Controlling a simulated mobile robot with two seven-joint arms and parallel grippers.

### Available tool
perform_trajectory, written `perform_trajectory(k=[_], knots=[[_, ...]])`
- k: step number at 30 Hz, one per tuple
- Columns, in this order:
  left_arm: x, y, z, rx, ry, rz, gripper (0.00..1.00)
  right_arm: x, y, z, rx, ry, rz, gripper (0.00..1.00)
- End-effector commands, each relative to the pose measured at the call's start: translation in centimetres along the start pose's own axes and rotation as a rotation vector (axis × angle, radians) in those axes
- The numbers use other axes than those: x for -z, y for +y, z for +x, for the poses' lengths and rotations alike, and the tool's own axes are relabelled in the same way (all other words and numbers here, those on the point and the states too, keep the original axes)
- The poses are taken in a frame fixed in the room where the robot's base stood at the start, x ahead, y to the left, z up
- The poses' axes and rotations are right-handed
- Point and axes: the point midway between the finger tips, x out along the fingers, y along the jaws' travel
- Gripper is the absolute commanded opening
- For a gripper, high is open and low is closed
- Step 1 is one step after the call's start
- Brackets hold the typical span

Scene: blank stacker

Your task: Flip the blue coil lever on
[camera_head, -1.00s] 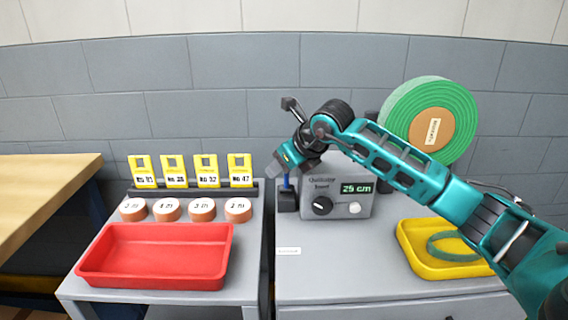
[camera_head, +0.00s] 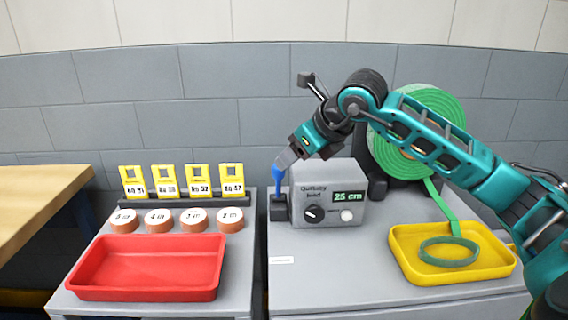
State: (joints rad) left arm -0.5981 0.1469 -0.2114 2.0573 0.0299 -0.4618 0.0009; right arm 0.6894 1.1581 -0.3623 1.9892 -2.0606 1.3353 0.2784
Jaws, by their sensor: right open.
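The blue lever (camera_head: 278,174) stands on a small black base (camera_head: 279,208) at the left side of the grey control box (camera_head: 318,180). It looks near upright, and its upper part is close to my fingertips. My right gripper (camera_head: 284,160) comes down from the upper right, with its grey fingertips right at the lever's top. It is open; whether it touches the lever I cannot tell. The box has a black dial (camera_head: 313,215), a white button (camera_head: 347,215) and a display (camera_head: 348,197) reading 25 cm. My left gripper is out of view.
A green coil (camera_head: 438,105) stands behind my right arm, with a green strip (camera_head: 440,205) running down to a yellow tray (camera_head: 418,270) holding a green ring (camera_head: 449,252). An empty red tray (camera_head: 148,268), round discs and yellow tags are on the left table.

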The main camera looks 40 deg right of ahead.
Motion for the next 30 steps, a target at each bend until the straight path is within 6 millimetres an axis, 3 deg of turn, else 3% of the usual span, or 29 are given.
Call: perform_trajectory(k=[3,8,30], knots=[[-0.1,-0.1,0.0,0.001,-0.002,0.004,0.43,0.0,0.0,-1.6,0.001,0.0,0.001,0.58],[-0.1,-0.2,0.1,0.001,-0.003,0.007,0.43,0.0,0.0,-2.6,-0.001,0.001,0.0,0.58],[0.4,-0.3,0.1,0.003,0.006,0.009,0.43,0.0,0.0,-2.6,-0.002,0.0,0.001,0.58]])
